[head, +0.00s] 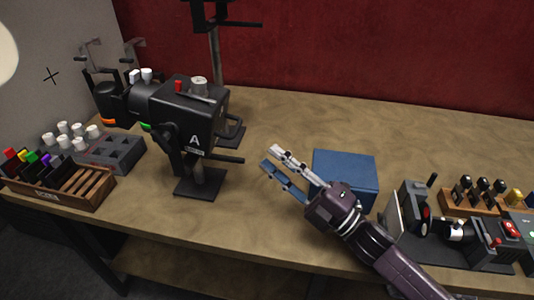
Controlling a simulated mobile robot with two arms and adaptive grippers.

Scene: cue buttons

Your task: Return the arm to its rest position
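My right gripper (268,157) is at the end of a dark purple arm that comes in from the lower right. It has one pale finger and one blue finger, which stand apart with nothing between them. It is in front of a blue box (345,172), and its fingers point up and left toward a black camera marked A (190,122). There is bare table between the fingertips and the camera stand. My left gripper is not in view.
The camera stands on a wooden table (270,225). At the left are a wooden rack (75,185) of coloured items and a grey tray (112,152). At the right are a device with buttons (460,230) and a wooden holder (465,203). The table's middle front is clear.

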